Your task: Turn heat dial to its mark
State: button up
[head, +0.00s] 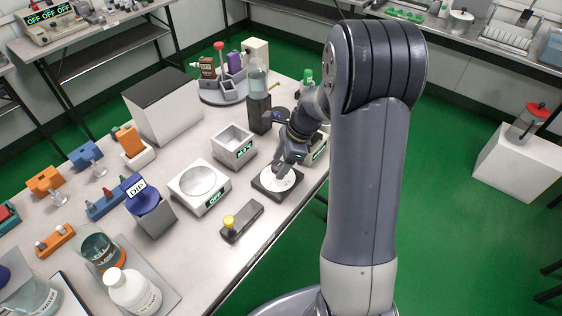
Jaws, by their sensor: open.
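My gripper (282,172) points down at a white round face (268,184) set in a low dark base (262,191) near the table's right edge. This may be the heat dial, but no label is readable. The gripper is open, with its fingers low over the face. They hide its middle, so any knob and mark cannot be made out. I cannot tell whether the fingers touch anything.
Left of the dark base stands a white device with a round plate (198,178) and a display reading OFF. A square-welled device (233,144) is behind. A dark block with a yellow button (229,220) lies in front. A black bottle stand (259,113) is near my arm.

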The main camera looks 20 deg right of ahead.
jog(key=c, duration=1)
jog(key=shift+o, duration=0.2)
jog(key=shift+n, duration=0.4)
jog(key=n+g+p, duration=0.1)
jog(key=n+p, duration=0.1)
jog(key=shift+w+n, duration=0.15)
jog(key=shift+n, duration=0.25)
jog(key=n, duration=0.2)
jog(key=n+g+p, duration=0.1)
jog(key=n+g, duration=0.1)
jog(key=n, duration=0.1)
jog(key=shift+w+a+n+h, duration=0.15)
jog(key=shift+w+n+h, duration=0.15)
jog(key=shift+h, duration=0.1)
jog(key=n, duration=0.2)
jog(key=n+g+h+p, duration=0.1)
jog(key=n, duration=0.1)
jog(key=shift+a+g, duration=0.1)
jog(key=shift+g, duration=0.2)
jog(key=n+h, duration=0.1)
jog(key=n, duration=0.3)
jog(key=shift+w+a+n+h, duration=0.1)
jog(key=shift+a+n+h, duration=0.05)
jog(key=shift+n+h, duration=0.2)
